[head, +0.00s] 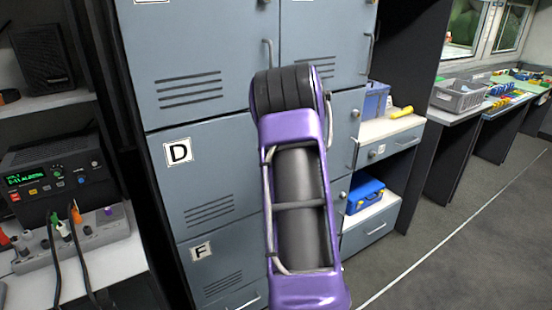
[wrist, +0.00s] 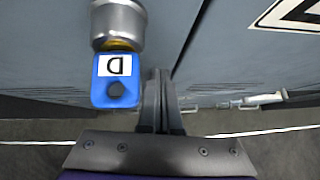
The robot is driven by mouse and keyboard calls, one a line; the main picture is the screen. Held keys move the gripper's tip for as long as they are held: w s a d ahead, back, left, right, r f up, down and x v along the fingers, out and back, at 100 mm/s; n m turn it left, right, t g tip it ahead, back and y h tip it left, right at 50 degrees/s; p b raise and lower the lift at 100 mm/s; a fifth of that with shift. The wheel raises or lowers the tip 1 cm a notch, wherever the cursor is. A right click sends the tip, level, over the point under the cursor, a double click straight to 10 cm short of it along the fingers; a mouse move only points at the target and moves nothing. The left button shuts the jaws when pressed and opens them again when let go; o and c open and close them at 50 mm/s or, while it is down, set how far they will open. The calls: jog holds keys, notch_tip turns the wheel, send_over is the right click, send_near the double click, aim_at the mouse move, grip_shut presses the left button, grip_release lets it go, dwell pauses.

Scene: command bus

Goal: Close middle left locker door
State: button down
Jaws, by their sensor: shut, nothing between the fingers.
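The middle left locker door, labelled D (head: 205,170), is blue-grey with vent slots. In the head view it looks nearly flush with the doors around it; its right side is hidden behind my purple arm. In the wrist view my gripper (wrist: 158,75) is shut and empty, its fingertips close to the locker fronts near a dark gap between two panels. I cannot tell if they touch. A blue key tag marked D (wrist: 116,80) hangs from a silver lock (wrist: 118,22) just left of the fingers. My gripper is hidden in the head view.
Door F (head: 215,262) is below door D. On the right are shelves with a blue toolbox (head: 365,195) and a drawer (head: 390,147). A shelf with electronic equipment (head: 55,178) stands at left. Floor (head: 450,230) is clear at right.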

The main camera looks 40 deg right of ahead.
jog(key=shift+w+r, duration=0.2)
jog(key=shift+w, duration=0.1)
